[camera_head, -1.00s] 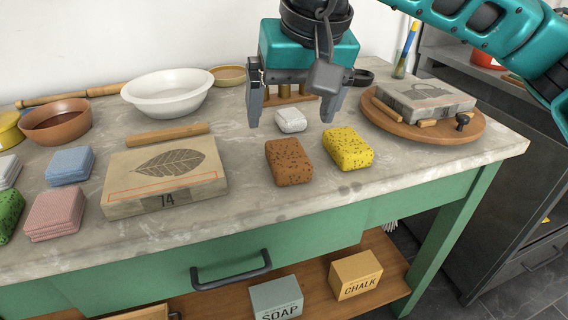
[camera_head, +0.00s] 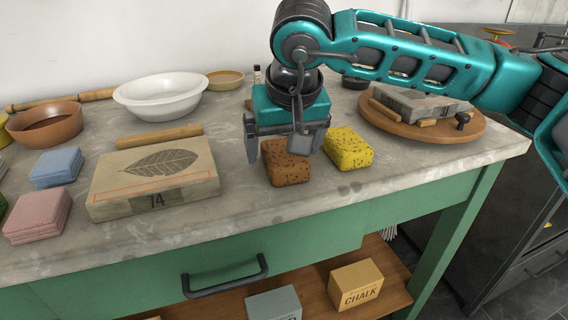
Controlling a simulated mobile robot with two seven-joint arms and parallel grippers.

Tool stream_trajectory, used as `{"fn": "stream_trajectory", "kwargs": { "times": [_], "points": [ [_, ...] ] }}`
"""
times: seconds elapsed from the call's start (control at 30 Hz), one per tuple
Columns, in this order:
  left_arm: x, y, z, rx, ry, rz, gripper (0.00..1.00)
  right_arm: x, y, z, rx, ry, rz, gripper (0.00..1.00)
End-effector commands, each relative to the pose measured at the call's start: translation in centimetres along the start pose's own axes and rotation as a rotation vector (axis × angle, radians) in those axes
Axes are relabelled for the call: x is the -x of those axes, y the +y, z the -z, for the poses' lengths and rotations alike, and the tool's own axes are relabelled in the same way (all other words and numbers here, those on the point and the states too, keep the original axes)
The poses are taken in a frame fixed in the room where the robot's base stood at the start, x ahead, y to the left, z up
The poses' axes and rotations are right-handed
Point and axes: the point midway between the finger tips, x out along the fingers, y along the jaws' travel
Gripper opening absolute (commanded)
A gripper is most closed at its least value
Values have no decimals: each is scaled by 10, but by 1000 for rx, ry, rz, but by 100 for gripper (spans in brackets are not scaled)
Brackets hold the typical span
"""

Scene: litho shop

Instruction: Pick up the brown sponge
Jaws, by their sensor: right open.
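The brown sponge (camera_head: 287,170), speckled with dark spots, lies on the grey stone worktop near its front edge. My right gripper (camera_head: 283,157) is open, pointing down right at the sponge. The gripper hides the sponge's back right corner. I cannot tell whether the fingers touch it. My left gripper is not in view.
A yellow sponge (camera_head: 349,149) lies close to the right of the brown one. A lithographic stone with a leaf drawing (camera_head: 154,186) lies to the left. A round wooden board (camera_head: 396,131) bears another stone at right. A white bowl (camera_head: 160,105) stands behind.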

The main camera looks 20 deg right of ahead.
Motion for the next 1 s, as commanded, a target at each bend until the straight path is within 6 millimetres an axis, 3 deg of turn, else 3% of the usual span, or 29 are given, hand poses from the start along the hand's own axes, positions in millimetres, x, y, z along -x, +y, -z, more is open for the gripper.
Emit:
{"fn": "stream_trajectory", "kwargs": {
  "times": [0.1,0.33,0.9,1.0],
  "points": [
    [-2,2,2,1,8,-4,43,-15,0,0,-1,-1,0,96],
    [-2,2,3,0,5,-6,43,-15,0,0,0,0,0,95],
    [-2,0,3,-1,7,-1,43,-15,0,0,-1,0,0,41],
    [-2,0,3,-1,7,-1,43,-15,0,0,-1,0,0,40]
  ]
}}
